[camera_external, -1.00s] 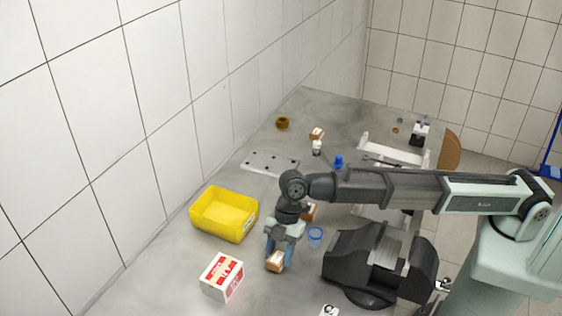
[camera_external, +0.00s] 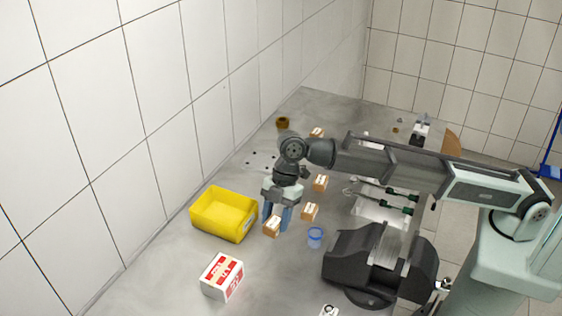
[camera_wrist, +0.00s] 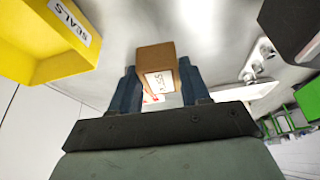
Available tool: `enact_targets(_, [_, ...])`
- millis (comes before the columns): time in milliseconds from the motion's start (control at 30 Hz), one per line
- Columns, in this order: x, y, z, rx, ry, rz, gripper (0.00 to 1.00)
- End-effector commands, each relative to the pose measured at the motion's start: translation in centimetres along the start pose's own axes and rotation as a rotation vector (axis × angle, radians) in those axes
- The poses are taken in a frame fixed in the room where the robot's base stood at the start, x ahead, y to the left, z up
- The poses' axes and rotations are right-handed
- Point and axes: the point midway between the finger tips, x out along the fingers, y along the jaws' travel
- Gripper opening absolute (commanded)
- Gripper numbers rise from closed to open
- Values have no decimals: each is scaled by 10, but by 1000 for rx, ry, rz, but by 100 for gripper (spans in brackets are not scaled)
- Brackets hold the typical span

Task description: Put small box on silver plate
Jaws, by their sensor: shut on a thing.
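My gripper (camera_external: 277,220) is shut on a small brown box (camera_external: 272,227) with a white label and points down over the table, right of the yellow bin. In the wrist view the small box (camera_wrist: 156,62) sits between the two blue fingers. The silver plate (camera_external: 258,162), flat with dark holes, lies farther back near the tiled wall. My arm hides its right part. The held box is nearer the camera than the plate and apart from it.
A yellow bin (camera_external: 222,216) stands left of my gripper. A red-white box (camera_external: 222,277) is in front. Other small brown boxes (camera_external: 310,211) (camera_external: 320,183) and a blue cup (camera_external: 315,238) are to the right. A dark machine (camera_external: 350,262) stands at the right.

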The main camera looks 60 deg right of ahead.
Motion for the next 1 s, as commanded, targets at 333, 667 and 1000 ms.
enact_targets(333, [-46,79,102,156,1,67,16])
enact_targets(667, [-94,142,205,300,-4,136,16])
enact_targets(1000, [-138,191,290,447,-14,210,16])
